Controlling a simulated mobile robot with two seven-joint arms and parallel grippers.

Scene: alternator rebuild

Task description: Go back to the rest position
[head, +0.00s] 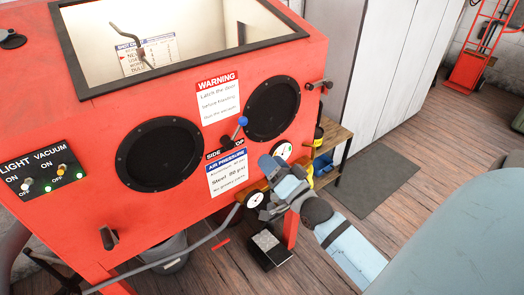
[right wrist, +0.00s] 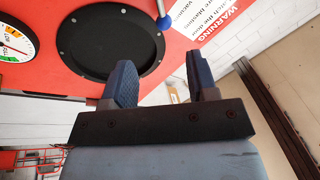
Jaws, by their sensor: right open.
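My right gripper (head: 272,166) is in front of the red blast cabinet (head: 90,110), near its lower front. In the right wrist view its two dark blue fingers (right wrist: 163,78) stand apart with nothing between them. A lever with a blue ball knob (head: 242,121) is on the cabinet front, up and left of the gripper in the head view. The knob also shows in the right wrist view (right wrist: 165,23), beyond the fingertips and apart from them. My left gripper is out of view.
Round black glove ports (head: 160,153) and a white gauge (head: 283,150) are on the cabinet front. A bent grey pipe (head: 190,243) runs below. A small wooden shelf (head: 333,135) stands to the right. Open wooden floor (head: 420,150) and a grey mat (head: 370,185) lie farther right.

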